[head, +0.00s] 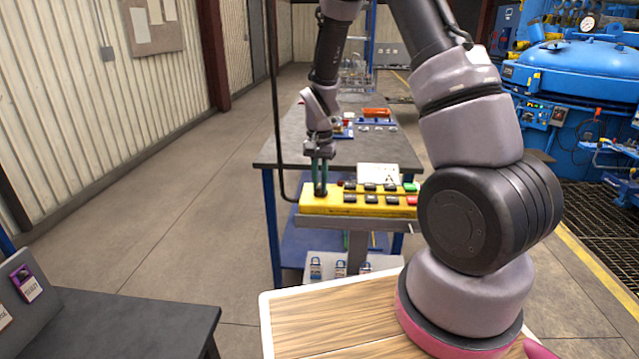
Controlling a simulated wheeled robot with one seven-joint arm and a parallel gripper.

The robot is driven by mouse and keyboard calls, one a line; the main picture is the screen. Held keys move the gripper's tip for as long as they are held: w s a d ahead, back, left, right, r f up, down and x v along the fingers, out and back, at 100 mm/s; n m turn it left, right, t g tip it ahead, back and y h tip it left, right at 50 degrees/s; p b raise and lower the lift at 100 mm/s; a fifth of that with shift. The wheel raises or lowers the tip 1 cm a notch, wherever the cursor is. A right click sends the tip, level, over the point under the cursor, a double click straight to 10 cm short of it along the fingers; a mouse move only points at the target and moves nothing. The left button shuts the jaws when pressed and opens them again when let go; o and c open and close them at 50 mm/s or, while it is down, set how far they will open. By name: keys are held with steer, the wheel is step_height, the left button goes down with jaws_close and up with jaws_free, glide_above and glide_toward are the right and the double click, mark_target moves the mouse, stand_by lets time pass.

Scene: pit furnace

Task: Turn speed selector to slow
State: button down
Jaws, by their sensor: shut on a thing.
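A yellow control pendant (333,208) lies on a grey stand close in front of the workbench. Rows of black buttons, a green one and a red one show on its top face. My gripper (320,190) points straight down over the pendant's left part. Its teal fingers are closed on a small dark knob, the speed selector (321,194), at the left end of the pendant. The fingers hide most of the knob, and I cannot read which setting it points to.
A workbench (386,150) with small parts and an orange item (376,113) stands behind the pendant. A dark table (130,325) is at the lower left. The blue furnace (580,70) is at the right. The left floor is clear.

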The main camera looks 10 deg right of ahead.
steer(key=n, duration=0.4)
steer(key=shift+d+n, duration=0.15)
steer(key=shift+n, duration=0.15)
steer(key=shift+d+n, duration=0.1)
steer(key=shift+n, duration=2.2)
steer(key=c, duration=0.9)
jaws_free()
steer(key=shift+o, duration=0.2)
step_height(320, 180, up, 11)
